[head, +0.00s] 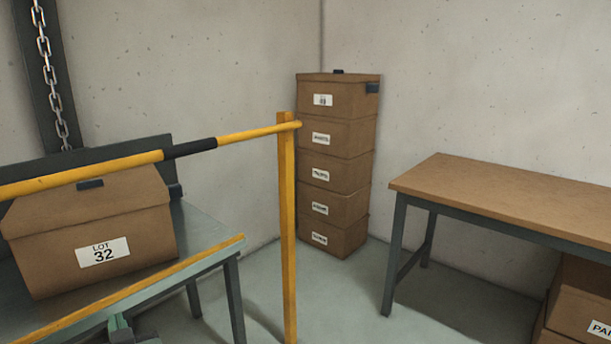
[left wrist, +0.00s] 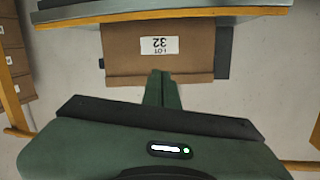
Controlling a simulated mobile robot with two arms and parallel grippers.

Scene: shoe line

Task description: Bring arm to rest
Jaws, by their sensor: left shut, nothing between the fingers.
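My left gripper (head: 121,326) shows only as a small green part at the bottom edge of the head view, just below the lower yellow rail. In the left wrist view its two green fingers (left wrist: 161,76) are together with nothing between them, pointing toward a brown box (left wrist: 190,58) labelled LOT 32. This view shows the box upside down. The fingertips overlap the box's edge in the picture; I cannot tell the gap. In the head view the box (head: 140,240) sits on a grey-green table (head: 205,226) at the left. My right gripper is in neither view.
A yellow barrier (head: 288,230) with a post and rails stands before the table. Several stacked brown boxes (head: 333,165) stand in the corner. A wood-topped table (head: 510,197) is at the right, with boxes (head: 580,300) under it. Floor between the post and this table is clear.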

